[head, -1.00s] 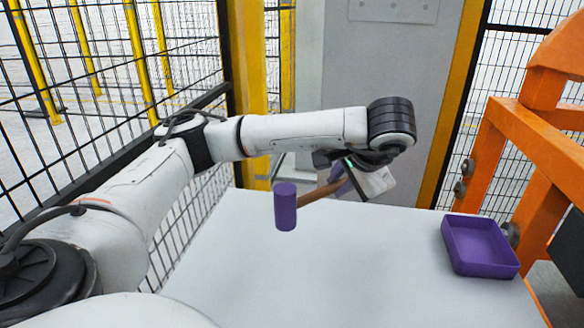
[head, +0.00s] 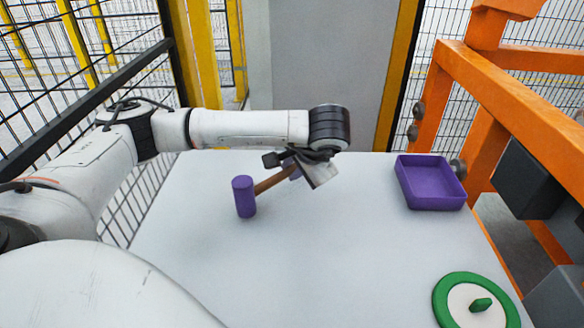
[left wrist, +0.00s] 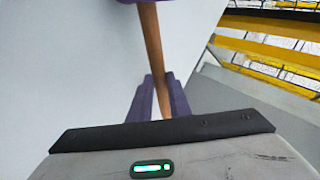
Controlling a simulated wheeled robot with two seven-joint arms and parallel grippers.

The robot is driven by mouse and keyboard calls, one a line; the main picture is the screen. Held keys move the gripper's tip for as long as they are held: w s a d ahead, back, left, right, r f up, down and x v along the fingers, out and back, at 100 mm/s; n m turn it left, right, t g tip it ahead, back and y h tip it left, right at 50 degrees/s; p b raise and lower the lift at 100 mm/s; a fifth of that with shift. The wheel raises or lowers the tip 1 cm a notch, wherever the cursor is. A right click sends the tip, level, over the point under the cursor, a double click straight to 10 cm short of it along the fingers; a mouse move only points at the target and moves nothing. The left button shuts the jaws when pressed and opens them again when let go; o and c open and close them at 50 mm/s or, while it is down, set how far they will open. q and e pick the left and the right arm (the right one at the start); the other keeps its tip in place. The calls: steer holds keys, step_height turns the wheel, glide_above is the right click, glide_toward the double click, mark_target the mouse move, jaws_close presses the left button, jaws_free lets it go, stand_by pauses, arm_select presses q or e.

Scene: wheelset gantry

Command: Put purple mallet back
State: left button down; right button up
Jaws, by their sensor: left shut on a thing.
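The purple mallet has a purple cylindrical head (head: 245,197) and a brown wooden handle (head: 274,181). My left gripper (head: 291,170) is shut on the handle, with the head hanging out to its left over the white table (head: 290,245). Whether the mallet head touches the table I cannot tell. In the left wrist view the handle (left wrist: 151,45) runs up between the two purple-grey fingers (left wrist: 160,95), and only the edge of the mallet head shows at the top. A shallow purple tray (head: 438,203) sits empty at the table's right side. My right gripper is out of view.
A green-rimmed white disc with a green knob (head: 480,304) lies at the front right of the table. An orange frame (head: 505,100) stands along the right edge. Black mesh fencing (head: 90,80) runs along the left. The middle of the table is clear.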

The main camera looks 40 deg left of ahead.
arm_select(q)
steer(key=shift+f, duration=0.4)
steer(key=c, duration=1.7)
jaws_free()
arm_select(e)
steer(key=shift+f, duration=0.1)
arm_select(q)
steer(key=shift+o, duration=0.2)
steer(key=shift+r, duration=0.5)
steer(key=p+v, duration=0.3)
steer(key=v, duration=0.9)
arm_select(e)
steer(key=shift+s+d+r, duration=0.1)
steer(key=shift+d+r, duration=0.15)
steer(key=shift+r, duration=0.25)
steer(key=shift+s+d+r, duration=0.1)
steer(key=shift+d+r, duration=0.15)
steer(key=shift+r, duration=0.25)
arm_select(q)
steer(key=shift+f, duration=0.15)
